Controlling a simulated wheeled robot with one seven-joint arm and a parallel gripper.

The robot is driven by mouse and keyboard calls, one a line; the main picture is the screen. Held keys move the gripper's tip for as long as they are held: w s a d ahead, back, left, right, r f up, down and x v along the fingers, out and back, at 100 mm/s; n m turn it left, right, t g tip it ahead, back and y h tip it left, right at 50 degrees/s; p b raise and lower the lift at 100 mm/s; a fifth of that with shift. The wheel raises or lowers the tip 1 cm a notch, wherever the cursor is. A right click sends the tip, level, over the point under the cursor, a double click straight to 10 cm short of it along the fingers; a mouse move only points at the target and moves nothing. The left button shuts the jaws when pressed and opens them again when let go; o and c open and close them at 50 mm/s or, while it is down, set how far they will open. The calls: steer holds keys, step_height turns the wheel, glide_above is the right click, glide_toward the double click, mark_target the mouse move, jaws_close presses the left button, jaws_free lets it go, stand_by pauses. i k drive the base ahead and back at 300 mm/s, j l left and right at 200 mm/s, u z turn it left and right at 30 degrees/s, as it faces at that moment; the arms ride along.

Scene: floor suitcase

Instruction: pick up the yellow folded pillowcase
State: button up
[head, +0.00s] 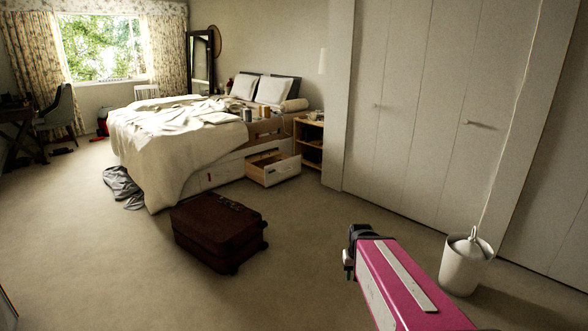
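I cannot make out a yellow folded pillowcase for certain. Pale and tan items lie on the bed (165,145), too small to identify. A dark red-brown suitcase (215,240) lies flat and closed on the carpet in front of the bed, with small, unclear marks or items along the far part of its top. My pink arm reaches in from the lower right. The dark end at its tip, perhaps my gripper (353,245), is above the floor to the right of the suitcase and apart from it. Its fingers cannot be made out.
An open drawer (273,171) sticks out from the bed's base. A grey cloth (122,186) lies on the floor by the bed. A white bin (465,268) stands at the right near the closet doors (425,110). Carpet (85,260) is clear left of the suitcase.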

mark_target(263, 110)
steer(key=i, duration=2.4)
steer(key=i+l, duration=0.1)
steer(key=i, duration=2.35)
steer(key=j+u, duration=0.05)
steer(key=j, duration=0.05)
